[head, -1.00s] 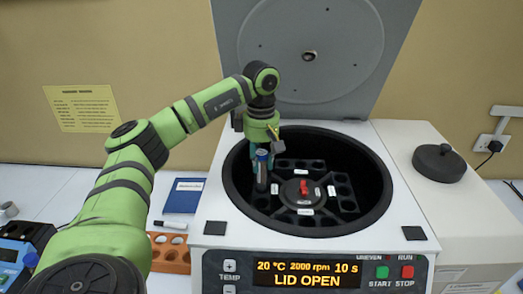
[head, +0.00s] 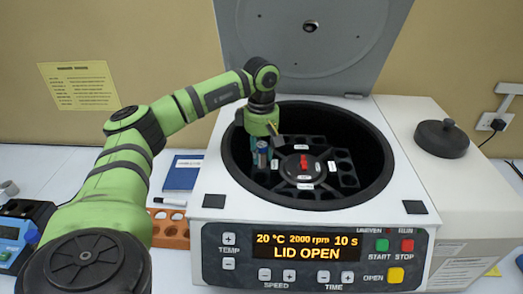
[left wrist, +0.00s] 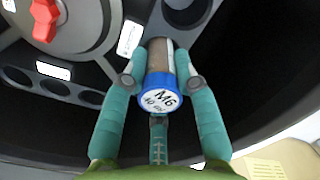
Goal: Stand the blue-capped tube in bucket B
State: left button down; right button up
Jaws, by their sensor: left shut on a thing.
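My left gripper (head: 262,148) is shut on the blue-capped tube (head: 262,154) inside the open centrifuge bowl, over the back-left part of the rotor (head: 302,173). In the left wrist view the gripper's teal fingers (left wrist: 155,80) close around the tube just below its blue cap (left wrist: 158,97), whose white top reads M6. The tube's brownish body (left wrist: 160,58) points down toward a rotor bucket. Its lower end is hidden, so I cannot tell how deep it sits. The bucket letters are too small to read. My right gripper is not in view.
The centrifuge lid (head: 312,35) stands open behind. The bowl wall (head: 378,150) surrounds the rotor, with a red knob (head: 304,163) at its centre. An orange tube rack (head: 170,230) and a blue book (head: 183,174) lie left of the centrifuge. A black round lid (head: 441,138) rests at right.

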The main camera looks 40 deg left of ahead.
pick_arm(q)
jog(key=c, duration=0.9)
grip_release()
notch_tip(320, 180, up, 12)
jog(key=shift+r, duration=0.1)
